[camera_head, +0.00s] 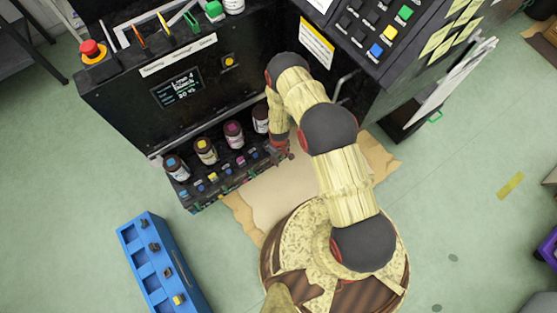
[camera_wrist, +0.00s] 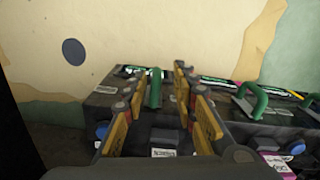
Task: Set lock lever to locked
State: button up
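A green lock lever (camera_wrist: 154,86) stands upright on the dark ledge in the wrist view. My gripper (camera_wrist: 161,98) is open, with one yellow-padded finger on each side of this lever. I cannot tell whether either finger touches it. A second green lever (camera_wrist: 257,98) stands to the right, leaning over and outside the fingers. In the head view my gripper (camera_head: 281,151) is low at the right end of the bottle row, and the lever by it is hidden or too small to make out.
Ink bottles with a blue cap (camera_head: 175,167), yellow cap (camera_head: 206,151), magenta cap (camera_head: 234,135) and one dark bottle (camera_head: 261,119) stand in the black machine. A blue rack (camera_head: 140,248) is on the floor at lower left. A button panel (camera_head: 375,30) overhangs at upper right.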

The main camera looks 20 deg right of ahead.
notch_tip(320, 180, up, 10)
dwell(0.5)
dwell(0.3)
